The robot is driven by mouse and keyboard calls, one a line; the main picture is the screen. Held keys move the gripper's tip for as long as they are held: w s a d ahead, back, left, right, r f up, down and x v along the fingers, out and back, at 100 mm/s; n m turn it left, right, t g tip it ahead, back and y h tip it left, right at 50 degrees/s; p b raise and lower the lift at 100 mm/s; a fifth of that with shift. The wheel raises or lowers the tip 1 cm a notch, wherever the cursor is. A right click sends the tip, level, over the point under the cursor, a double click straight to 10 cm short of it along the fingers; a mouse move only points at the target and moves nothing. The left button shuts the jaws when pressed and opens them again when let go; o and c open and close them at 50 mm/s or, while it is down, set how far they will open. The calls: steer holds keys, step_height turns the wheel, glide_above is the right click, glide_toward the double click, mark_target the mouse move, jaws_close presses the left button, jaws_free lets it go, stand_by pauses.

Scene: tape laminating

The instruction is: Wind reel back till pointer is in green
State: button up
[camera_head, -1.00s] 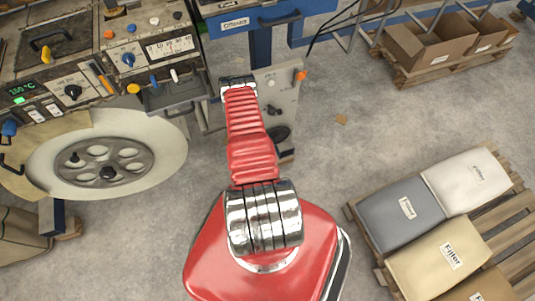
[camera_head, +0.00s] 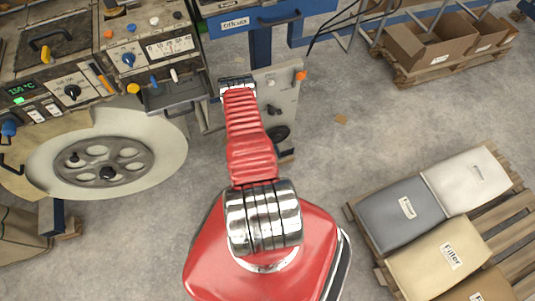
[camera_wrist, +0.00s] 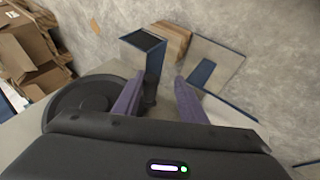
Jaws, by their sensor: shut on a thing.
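In the wrist view my gripper (camera_wrist: 160,86) has its two purple fingers on either side of an upright black crank handle (camera_wrist: 151,92), shut on it. A black round wheel (camera_wrist: 82,102) lies to the left of the fingers. The large pale reel (camera_head: 160,150) with a grey spoked hub (camera_head: 104,167) is at the left. A white scale (camera_head: 169,47) is on the machine panel; its pointer and any green zone are too small to make out.
The control panel (camera_head: 75,75) with knobs and levers fills the upper left. Filled sacks (camera_head: 440,255) on a pallet are at the lower right, and cardboard boxes (camera_head: 432,46) at the upper right. The floor between is mostly clear.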

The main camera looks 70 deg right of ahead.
steer(key=shift+o, duration=0.9)
steer(key=shift+s+a+f, duration=0.15)
steer(key=shift+a, duration=0.1)
steer(key=shift+d, duration=0.1)
steer(key=shift+w+a+r, duration=0.2)
steer(key=shift+a+r, duration=0.15)
steer(key=shift+a, duration=0.4)
steer(key=shift+w+a+r, duration=0.25)
steer(key=shift+a+r, duration=0.1)
steer(key=shift+a, duration=0.4)
steer(key=shift+w+a+r, duration=0.2)
steer(key=shift+a+r, duration=0.15)
steer(key=shift+a, duration=0.4)
steer(key=o, duration=0.5)
steer(key=shift+w+a+r, duration=0.2)
steer(key=shift+a+r, duration=0.15)
steer(key=shift+a, duration=0.3)
steer(key=shift+w+a+r, duration=0.1)
steer(key=shift+r, duration=0.05)
steer(key=c, duration=0.5)
steer(key=w+a+r, duration=0.2)
steer(key=a+r, duration=0.2)
steer(key=a, duration=0.3)
steer(key=shift+w+r, duration=0.35)
